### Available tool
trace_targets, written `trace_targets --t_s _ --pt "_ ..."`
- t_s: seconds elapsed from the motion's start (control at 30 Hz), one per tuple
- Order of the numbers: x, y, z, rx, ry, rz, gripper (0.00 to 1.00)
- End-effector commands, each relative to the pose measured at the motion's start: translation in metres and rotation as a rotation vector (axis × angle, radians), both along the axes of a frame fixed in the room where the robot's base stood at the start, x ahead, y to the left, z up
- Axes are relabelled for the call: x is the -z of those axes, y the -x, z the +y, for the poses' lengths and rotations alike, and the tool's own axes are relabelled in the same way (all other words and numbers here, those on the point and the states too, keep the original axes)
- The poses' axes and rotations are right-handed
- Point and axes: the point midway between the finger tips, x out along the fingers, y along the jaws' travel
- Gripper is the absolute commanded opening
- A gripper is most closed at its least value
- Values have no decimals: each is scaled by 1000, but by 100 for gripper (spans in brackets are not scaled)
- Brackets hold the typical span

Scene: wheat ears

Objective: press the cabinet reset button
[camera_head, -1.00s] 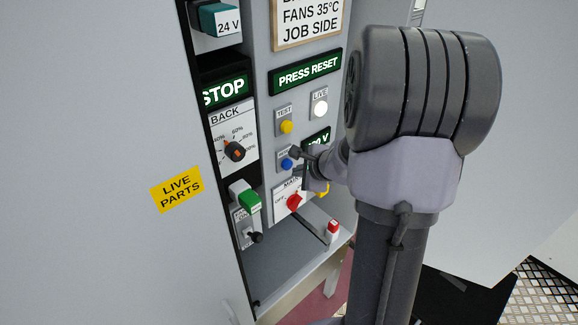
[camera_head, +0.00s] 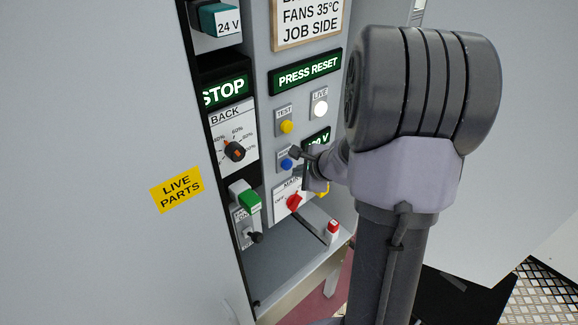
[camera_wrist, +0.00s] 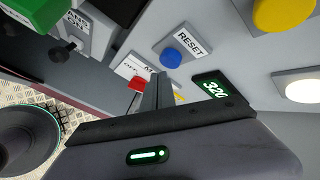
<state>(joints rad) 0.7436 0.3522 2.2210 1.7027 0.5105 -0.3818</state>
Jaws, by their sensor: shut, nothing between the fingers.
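The blue button (camera_wrist: 171,58), on a plate labelled RESET (camera_wrist: 189,39), shows in the wrist view just beyond and right of my fingertips. In the head view the blue button (camera_head: 286,164) is on the cabinet panel, below the yellow TEST button. My gripper (camera_head: 294,152) is in front of the panel, its tip just above and right of the blue button. In the wrist view my gripper (camera_wrist: 157,76) is shut with nothing in it. A gap seems to remain between the tip and the button; contact does not show.
Around it are the yellow TEST button (camera_head: 286,127), the white LIVE lamp (camera_head: 320,109), a red rotary switch (camera_head: 294,202) below and a green digital display (camera_head: 317,138). A cabinet door (camera_head: 110,90) fills the left.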

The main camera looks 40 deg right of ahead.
Motion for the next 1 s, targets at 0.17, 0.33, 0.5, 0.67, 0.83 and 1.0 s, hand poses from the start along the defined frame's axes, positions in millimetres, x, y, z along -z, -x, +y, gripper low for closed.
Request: trace_targets --t_s 0.17,0.33,0.5,0.67,0.83,1.0 --pt "0 0 0 0 0 0 0" --pt "0 0 0 0 0 0 0" --pt "0 0 0 0 0 0 0" --pt "1 -2 0 -1 1 0 0" --pt "1 -8 0 0 0 -1 0" --pt "0 -9 0 0 0 0 0"
